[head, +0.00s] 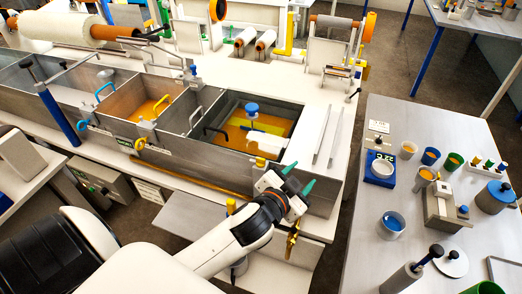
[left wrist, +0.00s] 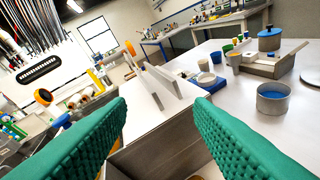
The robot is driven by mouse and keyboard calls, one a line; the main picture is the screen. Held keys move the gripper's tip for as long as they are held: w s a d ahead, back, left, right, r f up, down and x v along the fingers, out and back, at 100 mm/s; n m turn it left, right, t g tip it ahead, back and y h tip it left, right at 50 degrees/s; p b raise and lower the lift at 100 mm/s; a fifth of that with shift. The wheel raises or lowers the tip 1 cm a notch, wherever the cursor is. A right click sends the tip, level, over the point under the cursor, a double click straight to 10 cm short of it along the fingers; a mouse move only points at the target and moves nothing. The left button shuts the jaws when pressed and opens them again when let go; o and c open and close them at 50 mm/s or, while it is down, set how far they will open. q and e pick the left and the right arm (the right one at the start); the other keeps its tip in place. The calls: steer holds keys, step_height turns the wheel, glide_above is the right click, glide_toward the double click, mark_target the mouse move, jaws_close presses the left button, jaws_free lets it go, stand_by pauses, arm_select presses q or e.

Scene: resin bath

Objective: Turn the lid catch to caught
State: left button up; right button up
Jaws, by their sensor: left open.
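My left gripper (head: 298,178) is at the front right corner of the long resin bath (head: 325,200), close to its rim. Its two green fingers are apart with nothing between them; they also show in the left wrist view (left wrist: 160,112). A brass valve-like fitting (head: 292,241) is below the gripper on the bath's front side. A blue round knob (head: 252,108) stands over the rightmost compartment, which holds yellow-orange liquid. I cannot tell which small fitting is the lid catch, or how it is turned. My right gripper is not in view.
A grey table (head: 370,215) stands to the right across a narrow gap, with cups, a blue scale (head: 378,178) and a blue-lidded pot (head: 494,197). Two thin upright panels (head: 337,130) stand on the bath's right deck. A blue post (head: 60,118) rises at the left.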

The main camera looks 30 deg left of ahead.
arm_select(q)
steer(key=w+d+r+m+t+h, duration=0.4)
steer(key=d+r+m+h, duration=0.1)
steer(key=r, duration=0.4)
steer(key=s+d+r+m+g+h, duration=0.1)
steer(key=d+r+m+g+h, duration=0.3)
steer(key=m+h, duration=0.35)
steer(key=s+d+r+m+g+h, duration=0.1)
steer(key=d+r+m+g+h, duration=0.1)
steer(key=d+m+g+h, duration=0.5)
steer(key=m+g+y, duration=0.8)
steer(key=m+y, duration=0.1)
steer(key=y, duration=1.1)
glide_toward(260, 158)
step_height(260, 158, down, 8)
steer(key=p, duration=0.5)
steer(key=shift+s+r+p, duration=0.1)
steer(key=shift+r+p, duration=0.05)
steer(key=shift+p, duration=0.2)
steer(key=shift+f, duration=0.7)
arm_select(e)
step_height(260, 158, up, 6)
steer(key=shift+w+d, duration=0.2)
